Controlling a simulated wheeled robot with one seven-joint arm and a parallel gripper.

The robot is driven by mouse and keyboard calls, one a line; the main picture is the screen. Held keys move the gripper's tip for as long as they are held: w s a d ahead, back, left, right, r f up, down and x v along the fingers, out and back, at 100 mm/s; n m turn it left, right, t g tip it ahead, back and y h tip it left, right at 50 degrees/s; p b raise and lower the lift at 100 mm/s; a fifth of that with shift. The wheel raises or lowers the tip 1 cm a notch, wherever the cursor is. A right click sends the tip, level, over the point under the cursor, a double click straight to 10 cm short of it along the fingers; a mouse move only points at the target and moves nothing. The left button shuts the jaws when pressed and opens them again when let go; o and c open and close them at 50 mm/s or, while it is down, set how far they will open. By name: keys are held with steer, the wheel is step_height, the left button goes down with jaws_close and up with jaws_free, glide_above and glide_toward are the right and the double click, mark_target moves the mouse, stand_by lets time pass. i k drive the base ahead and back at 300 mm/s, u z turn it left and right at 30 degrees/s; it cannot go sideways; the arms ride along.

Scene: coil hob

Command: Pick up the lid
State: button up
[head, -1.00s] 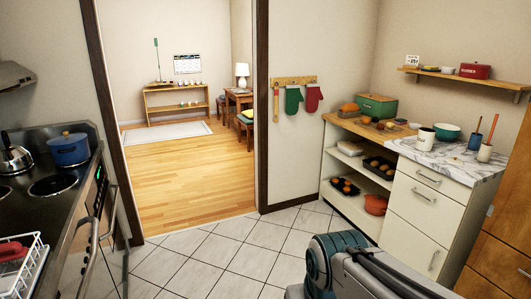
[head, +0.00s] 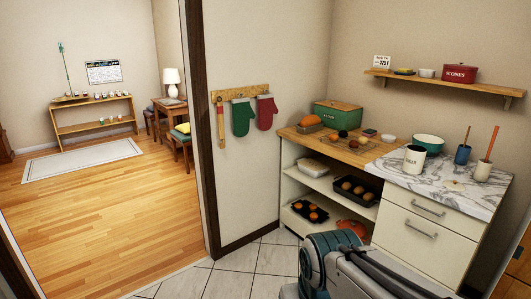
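A faint pale round shape (head: 454,184) lies on the marble top in front of the white canister; it may be a lid, but I cannot tell. The white canister (head: 414,159), with dark lettering, stands upright on the marble and looks open at the top. Part of my arm, teal and grey, rises at the bottom centre and hides some of the lower shelf and the drawers. My gripper is outside the picture.
The counter (head: 470,198) holds a green bowl (head: 428,143), a blue cup (head: 462,154) and a green bin (head: 338,116). A wall shelf (head: 440,85) carries a red tin (head: 460,73). Tiled floor (head: 235,272) is clear before the counter; a doorway opens at left.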

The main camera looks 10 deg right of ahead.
mark_target(454, 185)
steer(key=z, duration=0.65)
steer(key=i, duration=1.55)
steer(key=z, duration=1.5)
steer(key=i, duration=1.15)
steer(key=z, duration=0.45)
